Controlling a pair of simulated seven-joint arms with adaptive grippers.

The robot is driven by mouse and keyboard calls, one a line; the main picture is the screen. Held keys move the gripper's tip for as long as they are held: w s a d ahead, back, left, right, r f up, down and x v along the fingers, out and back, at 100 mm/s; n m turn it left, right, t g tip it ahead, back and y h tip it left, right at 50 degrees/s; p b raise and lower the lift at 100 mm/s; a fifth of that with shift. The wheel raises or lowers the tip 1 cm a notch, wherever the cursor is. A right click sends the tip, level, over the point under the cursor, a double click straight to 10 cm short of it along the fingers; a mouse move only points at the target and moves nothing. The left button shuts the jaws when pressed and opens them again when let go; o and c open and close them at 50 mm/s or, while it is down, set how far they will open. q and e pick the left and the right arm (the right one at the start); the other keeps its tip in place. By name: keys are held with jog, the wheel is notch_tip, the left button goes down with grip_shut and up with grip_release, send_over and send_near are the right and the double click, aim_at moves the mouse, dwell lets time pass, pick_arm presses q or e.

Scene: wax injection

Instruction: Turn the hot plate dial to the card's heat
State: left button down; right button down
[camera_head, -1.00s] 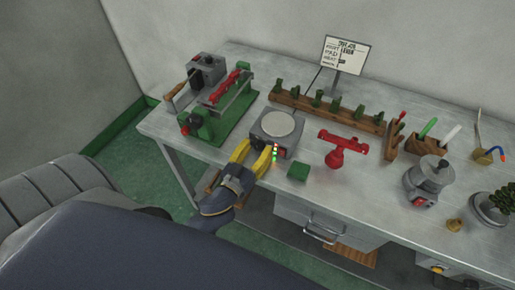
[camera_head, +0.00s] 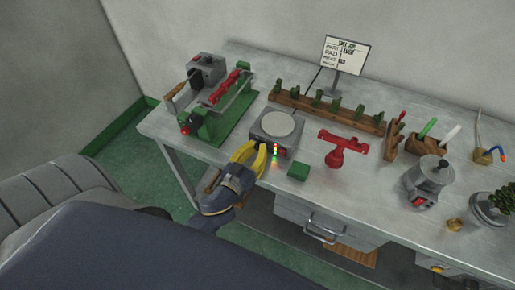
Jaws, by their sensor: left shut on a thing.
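The hot plate (camera_head: 277,123) is a grey box with a pale round top near the front edge of the bench. A small column of coloured lights (camera_head: 275,151) glows at its front. My left gripper (camera_head: 261,156), with yellow fingers, is at the front face of the hot plate, left of the lights. It is shut on the dial, which the fingers hide, so its setting cannot be read. The card (camera_head: 345,54) stands upright on a stand at the back of the bench; its lettering is too small to read surely. My right gripper is not in view.
A green-based device with a red bar (camera_head: 228,88) stands left of the hot plate. A green block (camera_head: 298,171) and a red T-shaped tool (camera_head: 343,147) lie to its right. A wooden rack with green pieces (camera_head: 326,108) stands behind. A grey pot (camera_head: 428,178) is farther right.

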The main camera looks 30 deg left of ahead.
pick_arm(q)
jog(key=shift+m, duration=2)
jog(key=c, duration=1.1)
grip_release()
jog(key=s, duration=1.2)
jog(key=shift+d+r, duration=0.1)
